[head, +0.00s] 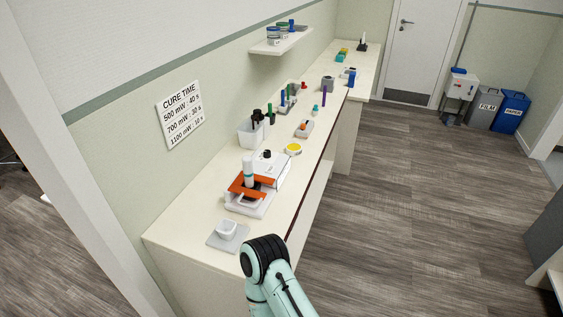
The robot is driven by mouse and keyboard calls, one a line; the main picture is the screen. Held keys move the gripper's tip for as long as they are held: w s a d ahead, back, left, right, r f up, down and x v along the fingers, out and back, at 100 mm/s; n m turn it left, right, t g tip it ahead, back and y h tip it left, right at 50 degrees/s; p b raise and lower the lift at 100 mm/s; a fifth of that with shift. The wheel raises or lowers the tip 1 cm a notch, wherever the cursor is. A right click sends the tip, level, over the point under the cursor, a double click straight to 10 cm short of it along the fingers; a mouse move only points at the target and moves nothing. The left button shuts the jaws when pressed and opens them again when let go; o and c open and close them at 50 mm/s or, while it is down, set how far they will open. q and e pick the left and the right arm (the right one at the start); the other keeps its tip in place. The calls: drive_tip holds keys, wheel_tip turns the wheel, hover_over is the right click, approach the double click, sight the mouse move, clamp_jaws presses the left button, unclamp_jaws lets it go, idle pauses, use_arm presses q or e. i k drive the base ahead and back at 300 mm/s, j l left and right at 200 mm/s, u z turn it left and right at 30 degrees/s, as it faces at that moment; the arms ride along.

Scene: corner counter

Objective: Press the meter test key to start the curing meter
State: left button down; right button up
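A white device (273,166) with a black knob on top sits on the near part of the counter; it may be the curing meter. In front of it is a white stand (257,208) with orange plates (250,187) and an upright white cylinder (248,170) with a teal band. I cannot make out the test key at this size. One of my arms, pale green with a black joint, rises from the bottom edge just in front of the counter. Neither gripper shows, so I cannot see what they hold.
A grey pad (214,240) with a small white dish (227,230) lies at the counter's near end. A yellow-topped round container (293,148), a white bin (249,135) and small tools stand farther back. A wall shelf (281,44) overhangs the counter. Open floor (420,210) lies right.

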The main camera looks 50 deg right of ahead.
sight(270, 169)
drive_tip(key=l, duration=1.3)
drive_tip(key=k+l, duration=0.15)
drive_tip(key=l, duration=2.5)
drive_tip(key=k, duration=0.05)
